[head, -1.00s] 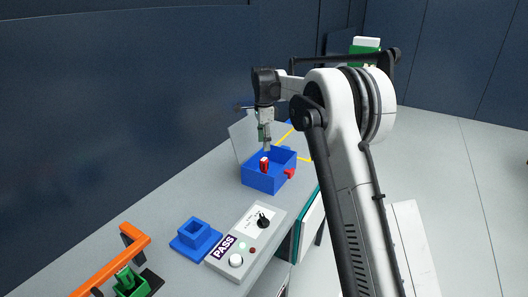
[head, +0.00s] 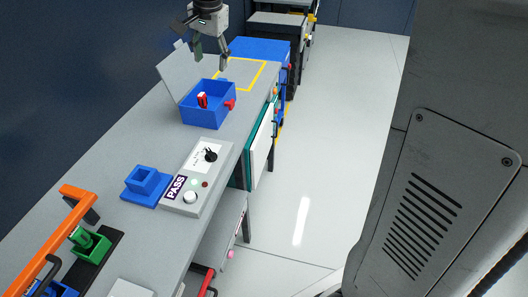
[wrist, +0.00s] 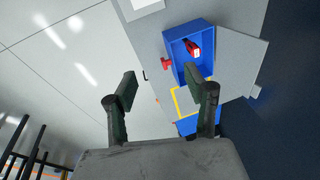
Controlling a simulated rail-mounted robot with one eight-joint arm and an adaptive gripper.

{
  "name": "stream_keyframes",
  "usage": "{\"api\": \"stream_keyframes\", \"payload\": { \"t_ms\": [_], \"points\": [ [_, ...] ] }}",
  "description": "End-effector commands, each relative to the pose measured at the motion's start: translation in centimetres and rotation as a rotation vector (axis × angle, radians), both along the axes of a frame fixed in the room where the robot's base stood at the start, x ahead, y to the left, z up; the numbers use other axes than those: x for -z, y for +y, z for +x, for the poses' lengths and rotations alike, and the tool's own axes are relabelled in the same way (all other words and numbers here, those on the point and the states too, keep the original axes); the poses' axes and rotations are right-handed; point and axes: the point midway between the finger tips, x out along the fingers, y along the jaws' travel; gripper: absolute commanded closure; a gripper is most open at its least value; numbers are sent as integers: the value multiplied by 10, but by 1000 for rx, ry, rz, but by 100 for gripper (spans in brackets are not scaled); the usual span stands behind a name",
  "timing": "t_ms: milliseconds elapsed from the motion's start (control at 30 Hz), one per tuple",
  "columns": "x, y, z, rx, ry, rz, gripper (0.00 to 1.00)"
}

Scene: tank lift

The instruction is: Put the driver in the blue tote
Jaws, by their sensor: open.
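The blue tote (head: 198,118) stands on the grey bench, open at the top; it also shows in the wrist view (wrist: 172,44). A red object with a white patch (head: 202,100), probably the driver, is inside the tote, leaning up near its wall; it also shows in the wrist view (wrist: 192,47). My gripper (head: 210,60) is open and empty above the tote and apart from it. Its two spread fingers (wrist: 166,92) frame the view in the wrist camera, with the tote beyond them.
A red part (head: 229,105) sticks out at the tote's right side. A yellow outline (head: 262,74) marks bench behind it. A PASS tester (head: 197,178), a blue block holder (head: 145,182) and an orange-handled fixture (head: 80,205) stand nearer. The floor at right is clear.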

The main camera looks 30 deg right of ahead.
Motion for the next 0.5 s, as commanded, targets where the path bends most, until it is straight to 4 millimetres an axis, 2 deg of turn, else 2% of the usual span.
{"api": "stream_keyframes", "payload": {
  "t_ms": [33,267,500],
  "points": [
    [-3,0,-18,-35,-15,-10,51],
    [-7,-1,-88,-213,-92,-69,51],
    [5,-2,-160,-396,-169,-147,51]
  ]
}}
